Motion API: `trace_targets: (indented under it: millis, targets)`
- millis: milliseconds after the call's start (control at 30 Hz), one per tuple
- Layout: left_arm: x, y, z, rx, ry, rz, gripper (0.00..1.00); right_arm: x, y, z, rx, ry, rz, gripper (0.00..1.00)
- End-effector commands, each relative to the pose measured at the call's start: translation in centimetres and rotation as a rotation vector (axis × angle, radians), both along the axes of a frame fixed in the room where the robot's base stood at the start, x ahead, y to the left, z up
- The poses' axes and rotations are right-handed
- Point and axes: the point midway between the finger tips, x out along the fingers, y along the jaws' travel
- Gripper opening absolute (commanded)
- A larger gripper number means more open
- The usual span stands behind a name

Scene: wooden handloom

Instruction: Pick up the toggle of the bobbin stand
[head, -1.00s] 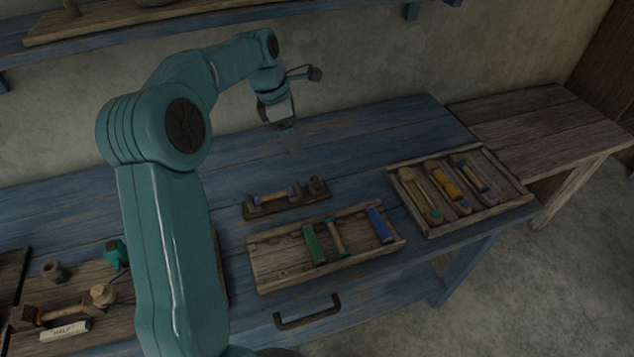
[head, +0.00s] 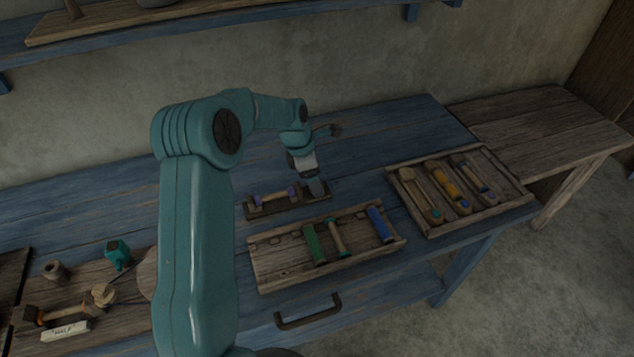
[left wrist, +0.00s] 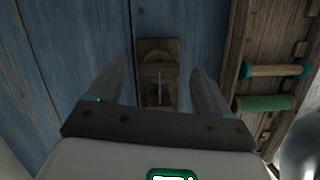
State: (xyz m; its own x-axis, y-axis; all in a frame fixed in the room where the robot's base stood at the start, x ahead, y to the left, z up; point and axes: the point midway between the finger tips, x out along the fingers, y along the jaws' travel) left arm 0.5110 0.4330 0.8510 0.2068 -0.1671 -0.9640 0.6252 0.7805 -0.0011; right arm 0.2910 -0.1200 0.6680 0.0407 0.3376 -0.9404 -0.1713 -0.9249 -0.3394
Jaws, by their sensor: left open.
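The bobbin stand (head: 268,209) is a dark wooden base on the blue bench, holding a bobbin with purple ends (head: 272,197). My left gripper (head: 317,190) is over the stand's right end and covers the toggle there in the head view. In the left wrist view the open fingers (left wrist: 162,78) straddle the end of the stand (left wrist: 158,46), one on each side. A thin upright piece that looks like the toggle (left wrist: 160,86) shows between them, apart from both fingers. My right gripper is in neither view.
A wooden tray (head: 272,279) with green and blue bobbins lies close in front of the stand. Another tray (head: 470,224) with several tools is to the right. Small tools and a label (head: 65,332) lie at the left. The blue bench behind the stand is clear.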

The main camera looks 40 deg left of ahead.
Motion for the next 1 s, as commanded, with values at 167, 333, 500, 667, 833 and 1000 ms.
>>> trace_targets:
  millis: [167,333,500,667,833,1000]
  targets:
    - [0.2,-0.1,-0.9,0.001,0.000,0.001,0.80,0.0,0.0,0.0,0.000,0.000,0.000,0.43]
    - [0.2,0.0,-0.8,0.001,0.000,0.001,0.70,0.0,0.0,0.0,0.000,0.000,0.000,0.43]
    - [0.2,-0.1,-0.8,0.001,0.000,0.001,0.20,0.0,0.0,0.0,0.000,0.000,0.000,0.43]
    - [0.2,-0.1,-0.8,0.001,0.000,0.001,0.20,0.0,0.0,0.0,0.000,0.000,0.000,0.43]
    - [0.2,-0.1,-0.7,0.001,0.000,0.001,0.20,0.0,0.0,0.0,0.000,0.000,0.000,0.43]
    - [0.2,0.0,0.3,0.002,-0.003,0.001,0.20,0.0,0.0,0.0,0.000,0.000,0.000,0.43]
